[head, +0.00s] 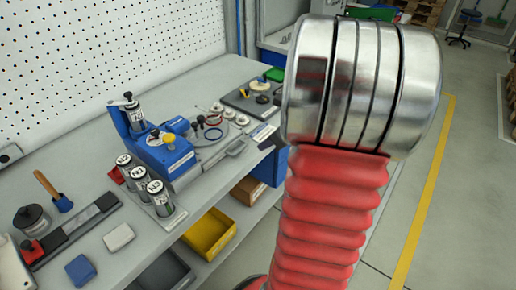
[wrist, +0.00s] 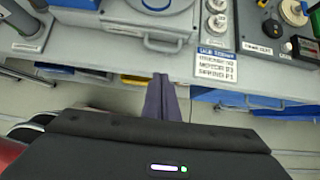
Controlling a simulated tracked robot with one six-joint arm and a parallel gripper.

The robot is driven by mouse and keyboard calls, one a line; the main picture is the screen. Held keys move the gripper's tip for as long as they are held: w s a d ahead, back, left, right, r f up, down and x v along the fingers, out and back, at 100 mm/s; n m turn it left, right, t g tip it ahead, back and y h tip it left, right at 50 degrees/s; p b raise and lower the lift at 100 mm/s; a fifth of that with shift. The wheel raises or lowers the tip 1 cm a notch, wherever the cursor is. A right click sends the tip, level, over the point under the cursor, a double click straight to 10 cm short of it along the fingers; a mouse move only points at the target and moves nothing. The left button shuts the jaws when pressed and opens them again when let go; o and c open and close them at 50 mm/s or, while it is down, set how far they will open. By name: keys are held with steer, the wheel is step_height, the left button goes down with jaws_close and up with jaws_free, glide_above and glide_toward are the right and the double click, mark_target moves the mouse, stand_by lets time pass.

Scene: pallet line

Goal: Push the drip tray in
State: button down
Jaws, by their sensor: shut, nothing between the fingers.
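A grey tray with a handle (head: 236,149), which looks like the drip tray, sticks out at the front of the blue machine (head: 165,150) on the bench. In the wrist view the drip tray (wrist: 148,42) lies at the top, with its front near the bench edge. How far it stands out is hard to tell. My gripper (wrist: 161,77) is shut and empty, with its fingertips just below the tray in the picture. I cannot tell whether they touch it.
A label card (wrist: 214,62) lies right of the tray on the bench (wrist: 110,55). Small round parts (wrist: 217,22) stand behind it. Metal cylinders (head: 159,195) stand left of the machine. A yellow bin (head: 209,235) sits below the bench. Floor to the right is open.

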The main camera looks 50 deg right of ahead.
steer(key=shift+v, duration=1.5)
steer(key=s+a+f+n+g, duration=0.2)
steer(key=s+a+n, duration=0.2)
steer(key=n, duration=0.5)
steer(key=s+a+r+n, duration=0.1)
steer(key=a+r+n, duration=0.2)
steer(key=a+n, duration=0.5)
steer(key=s+a+r+n, duration=0.1)
steer(key=a+r+n, duration=0.3)
steer(key=a+n, duration=0.5)
steer(key=s+a+r+n+h, duration=0.1)
steer(key=a+r+n, duration=0.3)
steer(key=a+n, duration=0.4)
steer(key=a, duration=0.5)
steer(key=shift+s+a+n, duration=0.2)
steer(key=shift+s+n, duration=0.05)
steer(key=shift+n, duration=0.05)
